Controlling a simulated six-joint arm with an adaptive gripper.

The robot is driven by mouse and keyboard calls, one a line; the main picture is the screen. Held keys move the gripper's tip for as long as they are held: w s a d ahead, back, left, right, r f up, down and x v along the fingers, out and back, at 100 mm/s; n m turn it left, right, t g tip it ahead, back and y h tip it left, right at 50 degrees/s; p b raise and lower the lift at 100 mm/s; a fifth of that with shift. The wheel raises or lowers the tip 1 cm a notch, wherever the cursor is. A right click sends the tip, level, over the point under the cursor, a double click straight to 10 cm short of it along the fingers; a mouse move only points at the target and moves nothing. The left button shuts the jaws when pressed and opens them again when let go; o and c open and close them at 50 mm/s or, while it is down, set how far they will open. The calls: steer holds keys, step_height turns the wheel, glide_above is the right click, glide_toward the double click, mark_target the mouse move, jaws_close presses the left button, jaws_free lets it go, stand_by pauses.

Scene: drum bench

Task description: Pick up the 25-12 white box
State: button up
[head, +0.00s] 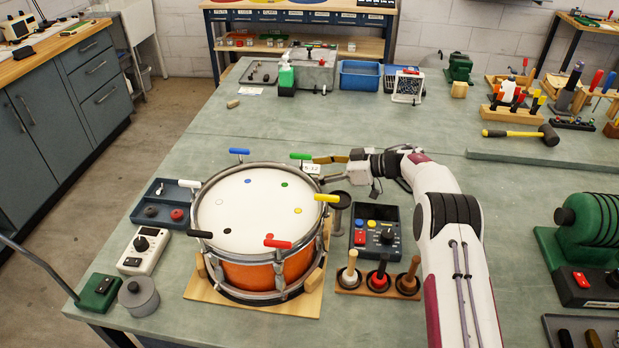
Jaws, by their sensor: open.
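A small white box (311,168) with dark lettering ending in "12" stands just behind the drum's right rear rim, near the green-handled key. The rest of its label is too small to read surely. My gripper (319,170) reaches in from the right with its fingers pointing left at the box. Its fingers are apart, one behind and one in front, with the tips close to the box's right side. I cannot tell whether they touch it. The box's lower part is partly hidden by the drum rim.
The drum (256,225) with coloured handles around its rim stands close to the box on a wooden board (295,303). A dark round-topped stand (340,203) and a control box (373,235) sit below my gripper.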

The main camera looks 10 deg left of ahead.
steer(key=c, duration=1.4)
steer(key=shift+r, duration=0.15)
steer(key=shift+r, duration=4.9)
